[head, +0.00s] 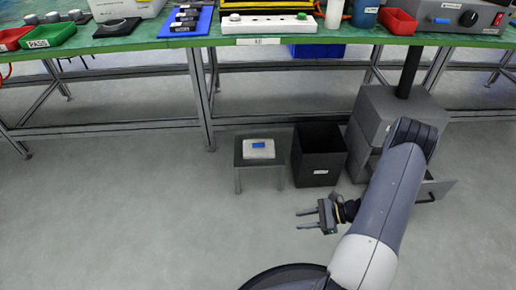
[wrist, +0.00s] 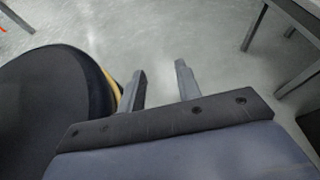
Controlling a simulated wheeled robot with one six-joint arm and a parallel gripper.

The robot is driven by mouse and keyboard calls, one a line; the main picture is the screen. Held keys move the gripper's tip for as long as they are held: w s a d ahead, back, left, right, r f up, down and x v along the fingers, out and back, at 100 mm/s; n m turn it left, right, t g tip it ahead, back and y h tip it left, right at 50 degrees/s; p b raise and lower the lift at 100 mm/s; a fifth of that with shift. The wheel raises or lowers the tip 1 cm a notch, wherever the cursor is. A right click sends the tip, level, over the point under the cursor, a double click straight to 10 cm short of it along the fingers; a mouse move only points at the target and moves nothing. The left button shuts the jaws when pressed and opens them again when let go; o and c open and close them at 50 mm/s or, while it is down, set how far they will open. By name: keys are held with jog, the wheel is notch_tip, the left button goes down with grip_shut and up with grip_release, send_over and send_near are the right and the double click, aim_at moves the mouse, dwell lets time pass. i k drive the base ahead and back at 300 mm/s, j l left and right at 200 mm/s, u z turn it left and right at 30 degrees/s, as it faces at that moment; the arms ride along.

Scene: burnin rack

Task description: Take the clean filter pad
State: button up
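A pale, whitish pad (head: 258,153) with a small blue mark on it lies on a small dark grey stool (head: 238,158) on the floor. It looks like the filter pad; I cannot read any label on it. My gripper (head: 303,220) is in front of the stool and to its right, apart from it, with its two fingers spread and nothing between them. The wrist view also shows the open fingers (wrist: 160,82) over bare floor. The pad is not seen in the wrist view.
A black open bin (head: 319,150) stands right of the stool, beside a grey cabinet (head: 378,108) with a drawer (head: 437,188) pulled out. A green-topped workbench (head: 140,42) with trays and devices runs behind. The floor at left is clear.

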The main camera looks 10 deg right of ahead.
aim_at(254, 149)
jog(key=i+l+u, duration=0.15)
jog(key=i, duration=0.3)
jog(key=i+l+u, duration=0.15)
jog(key=i+l, duration=0.15)
jog(key=i, duration=0.15)
jog(key=i+l+u, duration=0.1)
jog(key=i+l, duration=0.2)
jog(key=i, duration=0.15)
